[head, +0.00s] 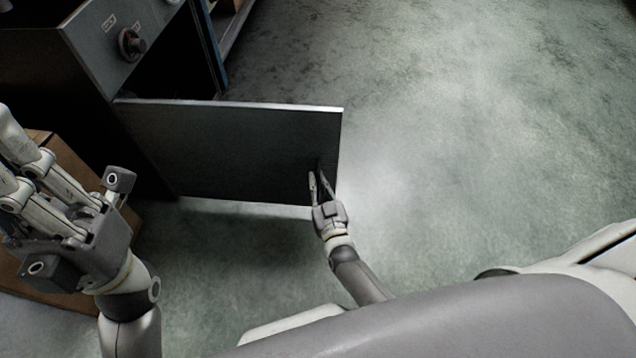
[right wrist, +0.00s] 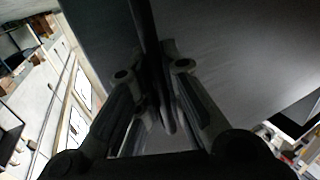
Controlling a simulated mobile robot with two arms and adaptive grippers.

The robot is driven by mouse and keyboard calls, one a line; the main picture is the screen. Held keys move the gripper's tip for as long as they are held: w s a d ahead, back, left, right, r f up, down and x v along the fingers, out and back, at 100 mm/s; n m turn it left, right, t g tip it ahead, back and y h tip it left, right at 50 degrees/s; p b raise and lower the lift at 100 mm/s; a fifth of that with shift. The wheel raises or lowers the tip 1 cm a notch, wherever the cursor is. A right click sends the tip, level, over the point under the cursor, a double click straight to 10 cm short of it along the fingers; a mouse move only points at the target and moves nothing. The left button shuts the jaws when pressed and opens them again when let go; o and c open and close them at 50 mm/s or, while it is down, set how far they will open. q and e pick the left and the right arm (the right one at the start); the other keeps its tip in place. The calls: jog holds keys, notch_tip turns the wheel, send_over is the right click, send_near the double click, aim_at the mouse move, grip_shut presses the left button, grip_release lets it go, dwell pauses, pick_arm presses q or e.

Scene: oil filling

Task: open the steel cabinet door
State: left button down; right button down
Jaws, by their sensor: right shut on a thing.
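The steel cabinet (head: 90,50) stands at the upper left in the head view. Its grey door (head: 230,150) stands swung far out from the cabinet body, and a dark opening shows behind it. My right gripper (head: 319,180) is at the door's free end, shut on the dark door handle (head: 319,166). In the right wrist view the handle (right wrist: 145,40) runs between the fingers, with the door's face (right wrist: 230,60) behind it. My left gripper (head: 50,190) is raised at the left, away from the door; its fingertips are partly cut off by the picture edge.
A round dark knob (head: 131,44) sits on the cabinet's upper panel. A cardboard box (head: 80,170) stands at the left behind my left gripper. A shelf frame (head: 212,45) stands beyond the cabinet. The green-grey floor (head: 480,130) to the right is clear.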

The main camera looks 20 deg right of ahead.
aim_at(314, 149)
jog(key=shift+d, duration=0.2)
jog(key=c, duration=1.5)
grip_release()
jog(key=shift+a+r, duration=0.1)
jog(key=shift+r, duration=0.05)
notch_tip(314, 149, up, 10)
jog(key=shift+f, duration=0.1)
